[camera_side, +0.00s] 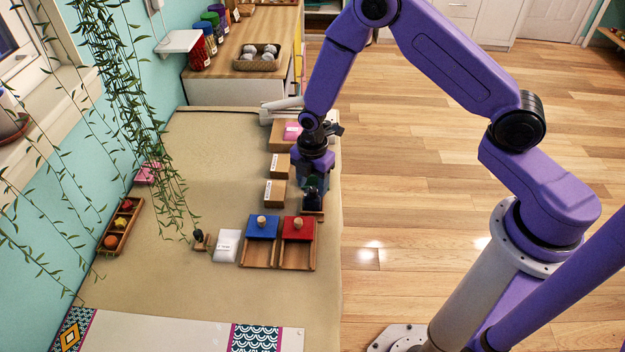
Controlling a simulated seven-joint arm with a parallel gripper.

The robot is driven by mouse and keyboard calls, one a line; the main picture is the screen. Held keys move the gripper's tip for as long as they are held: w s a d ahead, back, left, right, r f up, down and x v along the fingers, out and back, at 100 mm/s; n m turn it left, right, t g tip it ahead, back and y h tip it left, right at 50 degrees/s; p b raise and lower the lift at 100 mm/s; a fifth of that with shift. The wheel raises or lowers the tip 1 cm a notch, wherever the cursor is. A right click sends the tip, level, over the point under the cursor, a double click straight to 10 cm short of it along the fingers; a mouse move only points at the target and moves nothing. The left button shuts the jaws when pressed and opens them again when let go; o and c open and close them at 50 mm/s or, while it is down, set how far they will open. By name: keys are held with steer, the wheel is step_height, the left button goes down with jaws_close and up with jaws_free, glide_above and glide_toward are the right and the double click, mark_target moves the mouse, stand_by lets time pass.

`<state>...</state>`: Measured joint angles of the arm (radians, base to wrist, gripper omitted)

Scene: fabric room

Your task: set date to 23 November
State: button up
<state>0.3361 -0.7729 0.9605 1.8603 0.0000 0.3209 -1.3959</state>
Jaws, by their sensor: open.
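My purple arm reaches down to the right side of the beige table (190,300). My gripper (313,192) points down at a small dark item on a brown wooden base (313,213). The fingers and the item overlap, so contact is unclear. A white block with small print (227,246) stands left of the blue-lidded box; the print is too small to read. Cardboard boxes with white labels (276,193) stand left of my gripper, and another (279,166) is behind. No readable date shows.
A blue-lidded box (262,228) and a red-lidded box (298,229) with wooden knobs stand in front of my gripper. A small dark-knobbed item (199,239) is further left. A tray of colored balls (121,226) and hanging vines (150,130) are at the left.

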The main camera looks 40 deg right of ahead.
steer(key=shift+f, duration=1)
steer(key=shift+r, duration=0.1)
stand_by(0.5)
steer(key=c, duration=0.9)
steer(key=m, duration=1.2)
steer(key=o, duration=0.9)
